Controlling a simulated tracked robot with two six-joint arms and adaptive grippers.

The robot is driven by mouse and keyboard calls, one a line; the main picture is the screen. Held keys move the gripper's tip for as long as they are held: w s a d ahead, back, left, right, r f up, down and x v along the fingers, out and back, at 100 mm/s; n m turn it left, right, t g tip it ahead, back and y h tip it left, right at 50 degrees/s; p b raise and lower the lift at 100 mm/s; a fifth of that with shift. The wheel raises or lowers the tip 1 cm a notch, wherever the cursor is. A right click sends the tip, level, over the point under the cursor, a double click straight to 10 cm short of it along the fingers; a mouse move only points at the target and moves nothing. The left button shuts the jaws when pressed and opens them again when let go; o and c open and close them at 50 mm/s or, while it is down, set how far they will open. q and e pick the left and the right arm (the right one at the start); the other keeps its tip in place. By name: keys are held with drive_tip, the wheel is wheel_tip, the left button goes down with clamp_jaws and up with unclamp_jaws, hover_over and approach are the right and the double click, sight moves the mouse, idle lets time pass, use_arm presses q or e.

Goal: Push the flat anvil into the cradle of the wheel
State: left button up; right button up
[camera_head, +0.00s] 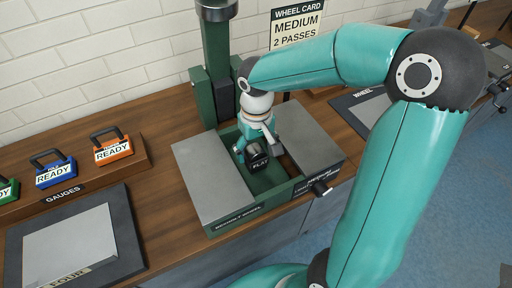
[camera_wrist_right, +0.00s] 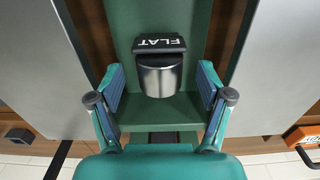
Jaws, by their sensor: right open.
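The flat anvil is a shiny metal cylinder with a black block lettered FLAT (camera_head: 259,163). It sits in the green channel between the wheel's two grey plates, and it also shows in the wrist view (camera_wrist_right: 160,76). The wheel (camera_head: 217,58) is a green machine lettered BECKNEY WHEEL on its front edge. Its green channel floor (camera_head: 268,181) shows in front of the anvil; I cannot make out the cradle's exact seat. My right gripper (camera_wrist_right: 160,84) is open, one finger on each side of the anvil, with visible gaps. My left gripper is not in view.
A grey plate (camera_head: 208,176) lies left of the channel and another (camera_head: 305,134) right. A black knob (camera_head: 320,187) sticks out at the front right. A gauge rack (camera_head: 70,180) and a dark tray (camera_head: 110,240) stand left. A card (camera_head: 297,24) reads MEDIUM, 2 PASSES.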

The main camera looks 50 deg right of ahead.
sight(256, 149)
wheel_tip(256, 149, up, 12)
idle(0.6)
drive_tip(key=shift+f, duration=0.1)
idle(0.6)
